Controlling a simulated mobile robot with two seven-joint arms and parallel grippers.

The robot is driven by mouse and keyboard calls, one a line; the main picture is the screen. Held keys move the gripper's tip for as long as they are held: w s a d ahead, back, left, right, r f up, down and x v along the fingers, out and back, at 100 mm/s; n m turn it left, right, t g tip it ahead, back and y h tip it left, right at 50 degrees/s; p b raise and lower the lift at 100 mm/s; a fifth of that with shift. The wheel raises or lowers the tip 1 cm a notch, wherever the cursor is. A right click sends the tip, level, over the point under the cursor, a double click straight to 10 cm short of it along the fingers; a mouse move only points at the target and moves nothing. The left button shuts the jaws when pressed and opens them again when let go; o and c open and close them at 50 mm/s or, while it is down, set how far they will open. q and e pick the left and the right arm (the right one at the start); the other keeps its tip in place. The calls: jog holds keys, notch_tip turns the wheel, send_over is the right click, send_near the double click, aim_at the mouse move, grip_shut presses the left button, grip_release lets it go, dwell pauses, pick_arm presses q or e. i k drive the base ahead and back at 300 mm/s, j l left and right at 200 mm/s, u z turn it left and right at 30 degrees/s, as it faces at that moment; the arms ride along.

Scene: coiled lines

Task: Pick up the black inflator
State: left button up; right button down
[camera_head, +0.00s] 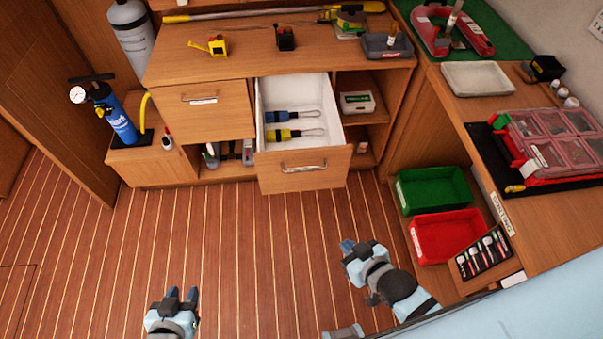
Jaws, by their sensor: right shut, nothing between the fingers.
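A small black device (285,37), which looks like the black inflator, stands on top of the wooden cabinet, right of a yellow and black device (214,45). It is too small to make out in detail. My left gripper (181,294) is low in the view over the floor, its two fingers apart and empty. My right gripper (347,246) is over the floor right of centre, shut and empty. Both grippers are well apart from the black device.
The cabinet's open drawer (301,166) sticks out, holding blue-handled and yellow-handled tools. A blue pump (118,120) with a gauge stands at left. Green (400,197) and red bins (416,243) stand beside the right workbench (450,125). The striped floor (240,250) between is clear.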

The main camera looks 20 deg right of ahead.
aim_at(285, 36)
jog(key=i+j+z, duration=0.1)
jog(key=i+j, duration=0.15)
jog(key=i+j+z, duration=0.1)
jog(key=i+j, duration=0.2)
jog(key=j, duration=0.15)
jog(key=i+j, duration=0.25)
jog(key=j, duration=0.15)
jog(key=z, duration=0.05)
